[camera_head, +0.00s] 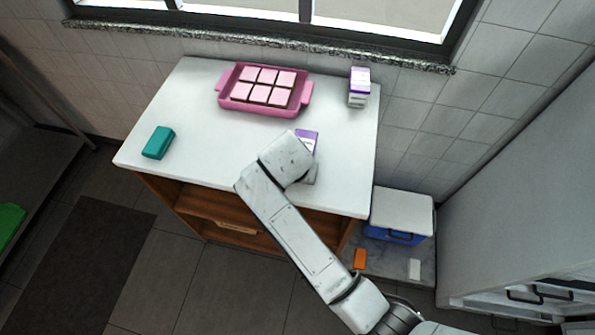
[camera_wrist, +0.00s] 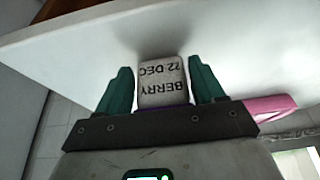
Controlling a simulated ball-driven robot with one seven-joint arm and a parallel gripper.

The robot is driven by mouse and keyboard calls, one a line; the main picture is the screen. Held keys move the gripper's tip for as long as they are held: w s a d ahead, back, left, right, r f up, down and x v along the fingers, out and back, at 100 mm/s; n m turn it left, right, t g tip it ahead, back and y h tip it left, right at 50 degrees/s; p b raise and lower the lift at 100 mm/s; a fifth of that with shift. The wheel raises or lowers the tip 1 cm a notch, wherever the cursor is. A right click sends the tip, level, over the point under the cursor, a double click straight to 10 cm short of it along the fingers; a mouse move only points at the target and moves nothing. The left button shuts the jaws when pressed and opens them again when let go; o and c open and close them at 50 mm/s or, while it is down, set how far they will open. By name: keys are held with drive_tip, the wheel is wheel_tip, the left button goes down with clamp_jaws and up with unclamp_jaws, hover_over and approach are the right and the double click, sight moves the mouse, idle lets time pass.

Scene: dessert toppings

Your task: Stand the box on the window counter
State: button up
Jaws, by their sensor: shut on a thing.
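The window counter (camera_head: 205,115) is a white top under the window. A small box (camera_head: 307,138), white with a purple part, is at its right-hand front area, partly hidden behind my arm. In the wrist view the box (camera_wrist: 163,92) shows a pale face printed "BERRY" and "22 DEC", upside down in the picture. My gripper (camera_wrist: 160,72) is shut on it, with a teal finger on either side. The fingers are hidden in the head view. The box is at or close to the counter top; I cannot tell whether it touches.
A similar purple-and-white box (camera_head: 359,88) stands at the back right of the counter. A pink tray (camera_head: 223,98) with several pink-topped squares lies at the back. A teal block (camera_head: 158,142) lies at the left. A blue-and-white cooler (camera_head: 402,212) stands low at the right.

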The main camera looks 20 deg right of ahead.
drive_tip(key=o, duration=1.3)
drive_tip(key=shift+c, duration=0.2)
drive_tip(key=b+v, duration=0.1)
drive_tip(key=v, duration=1.1)
drive_tip(key=shift+d, duration=0.1)
drive_tip(key=s+d+f+n+g, duration=0.2)
drive_tip(key=s+d+f+n, duration=0.1)
drive_tip(key=s+d+f, duration=0.75)
drive_tip(key=s+d+f+n+y, duration=0.1)
drive_tip(key=s+d, duration=0.1)
drive_tip(key=s, duration=0.4)
drive_tip(key=s+d+f+n+y, duration=0.1)
drive_tip(key=s+f+n, duration=0.1)
drive_tip(key=s, duration=0.5)
drive_tip(key=shift+s+d+f+n+g+y, duration=0.2)
drive_tip(key=shift+d+n+g+y, duration=0.1)
drive_tip(key=shift+d+g, duration=0.1)
